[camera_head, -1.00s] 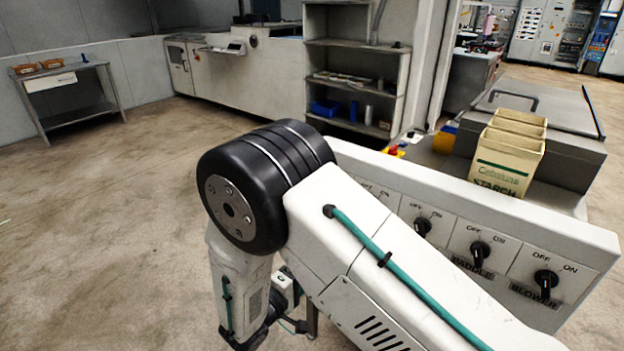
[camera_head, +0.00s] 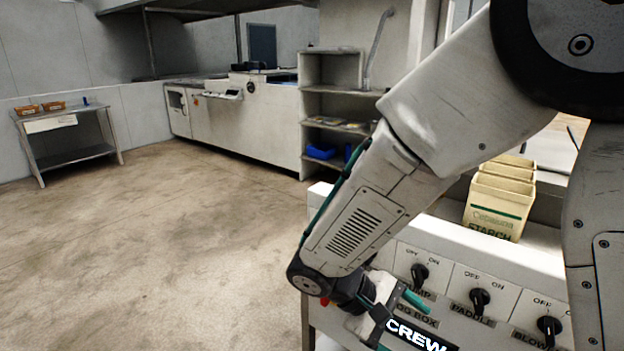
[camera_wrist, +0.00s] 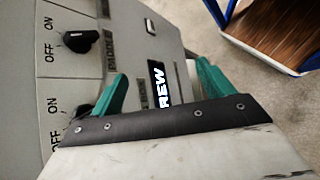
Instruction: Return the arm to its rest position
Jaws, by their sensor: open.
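My arm fills the right half of the head view, bent with its forearm reaching down and left across the white control panel (camera_head: 545,262). My gripper (camera_head: 400,322) is in front of the panel's lower part, beside the lit "CREW" sign (camera_head: 420,336). In the wrist view my gripper (camera_wrist: 160,85) shows two green fingers spread apart with nothing between them. The panel face and the sign (camera_wrist: 158,84) lie beyond the fingers. Whether the fingers touch the panel cannot be told.
Black rotary switches, PADDLE (camera_head: 480,300) and BLOWER (camera_head: 549,328) among them, stick out of the panel. Cardboard starch boxes (camera_head: 500,200) stand behind it. A blue-edged cart or pallet (camera_wrist: 275,35) is at the wrist view's upper right. Open floor (camera_head: 150,250) lies left.

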